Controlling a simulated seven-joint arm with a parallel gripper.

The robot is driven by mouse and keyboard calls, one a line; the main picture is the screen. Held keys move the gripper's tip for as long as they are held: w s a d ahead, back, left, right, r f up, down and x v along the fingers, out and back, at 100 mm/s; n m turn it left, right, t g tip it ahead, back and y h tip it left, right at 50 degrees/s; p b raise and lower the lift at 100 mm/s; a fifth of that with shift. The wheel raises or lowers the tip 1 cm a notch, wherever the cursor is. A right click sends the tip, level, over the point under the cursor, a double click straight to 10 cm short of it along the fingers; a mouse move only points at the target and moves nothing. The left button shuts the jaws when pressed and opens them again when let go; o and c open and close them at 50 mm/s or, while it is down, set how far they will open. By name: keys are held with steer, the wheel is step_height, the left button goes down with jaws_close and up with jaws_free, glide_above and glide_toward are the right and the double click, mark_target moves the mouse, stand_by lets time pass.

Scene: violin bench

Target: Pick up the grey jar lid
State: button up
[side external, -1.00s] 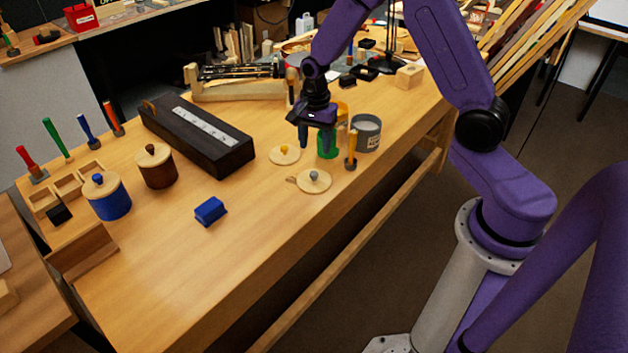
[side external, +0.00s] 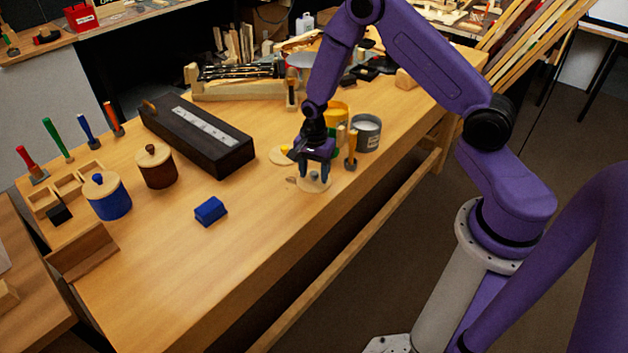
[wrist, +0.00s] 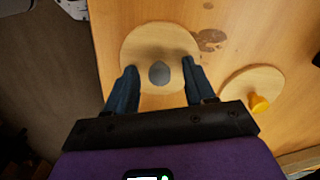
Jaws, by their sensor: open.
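The grey jar lid is a round pale wooden disc with a grey knob. It lies on the bench below my gripper in the side view (side external: 316,186), and its disc shows in the wrist view (wrist: 150,45). My gripper (side external: 315,178) is open and points down over this lid. In the wrist view my gripper (wrist: 158,80) has one finger on each side of the grey knob (wrist: 159,73). A gap shows between each finger and the knob. I cannot tell the exact fingertip height above the disc.
A wooden lid with a yellow knob (wrist: 258,95) lies close by. A blue block (side external: 211,210) lies to the left. The bench front is clear.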

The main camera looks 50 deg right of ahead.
jaws_close()
steer(key=shift+r, duration=0.1)
